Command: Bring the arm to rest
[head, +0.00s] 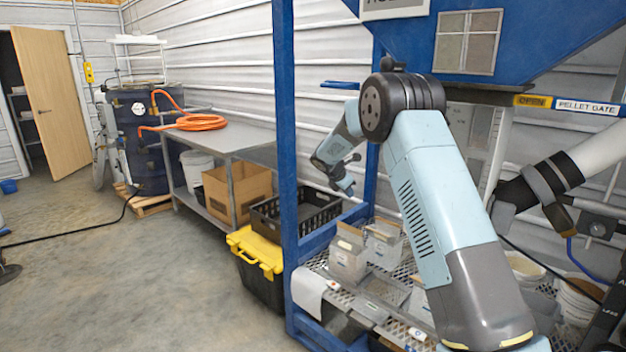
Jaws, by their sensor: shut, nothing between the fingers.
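My arm rises from the lower right in the head view and bends at a dark joint near the top centre. Its far part reaches away and down to my gripper (347,188), which is shut and empty. The gripper hangs in the air beside the blue frame of the hopper (545,35), above the mesh shelf and the containers on it. Part of the arm's far section is hidden behind the dark joint.
A blue post (287,150) stands left of my arm. Clear containers (348,262) sit on the mesh shelf below. A black crate (293,215), a yellow-lidded box (256,248) and a metal table (222,137) stand to the left. The floor (120,280) at left is mostly clear.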

